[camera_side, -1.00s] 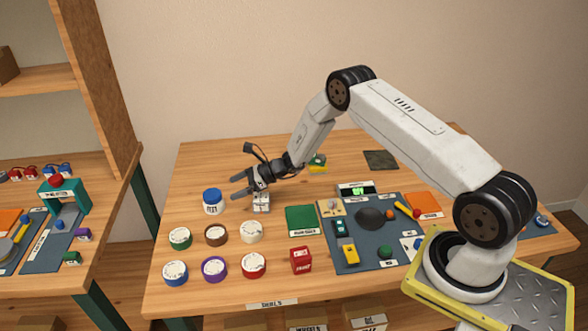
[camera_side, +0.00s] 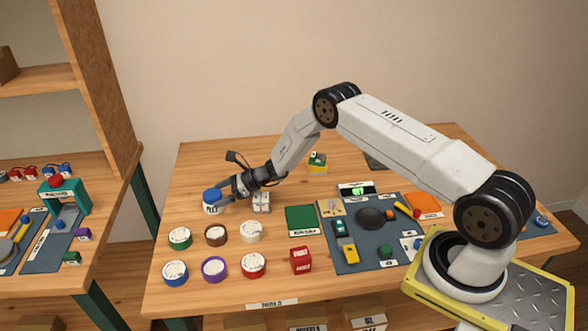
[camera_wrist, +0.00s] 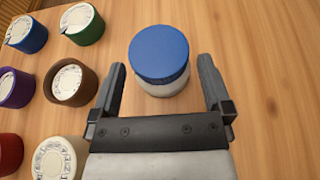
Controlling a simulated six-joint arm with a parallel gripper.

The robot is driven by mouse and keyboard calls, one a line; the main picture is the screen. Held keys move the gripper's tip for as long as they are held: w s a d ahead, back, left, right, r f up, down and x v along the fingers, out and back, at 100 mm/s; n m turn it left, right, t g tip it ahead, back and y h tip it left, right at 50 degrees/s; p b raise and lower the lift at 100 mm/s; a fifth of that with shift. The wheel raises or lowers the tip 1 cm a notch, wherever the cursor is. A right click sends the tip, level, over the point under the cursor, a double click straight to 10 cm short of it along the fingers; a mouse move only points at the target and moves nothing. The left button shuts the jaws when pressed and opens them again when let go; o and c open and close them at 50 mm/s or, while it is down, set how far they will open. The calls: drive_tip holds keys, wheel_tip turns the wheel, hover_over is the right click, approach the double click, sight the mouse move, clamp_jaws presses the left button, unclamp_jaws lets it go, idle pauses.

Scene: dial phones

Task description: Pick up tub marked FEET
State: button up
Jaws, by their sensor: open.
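A white tub with a blue lid (camera_side: 211,202) stands upright at the back left of the table. Its label is partly visible in the side view, but I cannot read it for certain. In the wrist view the blue-lidded tub (camera_wrist: 160,62) lies between and slightly beyond the fingertips. My gripper (camera_side: 228,189) is open and low beside the tub, with a finger on either side (camera_wrist: 162,80). I see gaps between the fingers and the tub in the wrist view, so it is not gripped.
Several round dials stand in front of the tub, including a green one (camera_side: 180,238), a brown one (camera_side: 216,235) and a white one (camera_side: 251,231). The table left of the tub is clear.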

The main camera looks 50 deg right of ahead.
drive_tip(key=shift+x, duration=1.25)
drive_tip(key=c, duration=1.2)
drive_tip(key=shift+o, duration=0.2)
drive_tip(key=shift+r, duration=0.2)
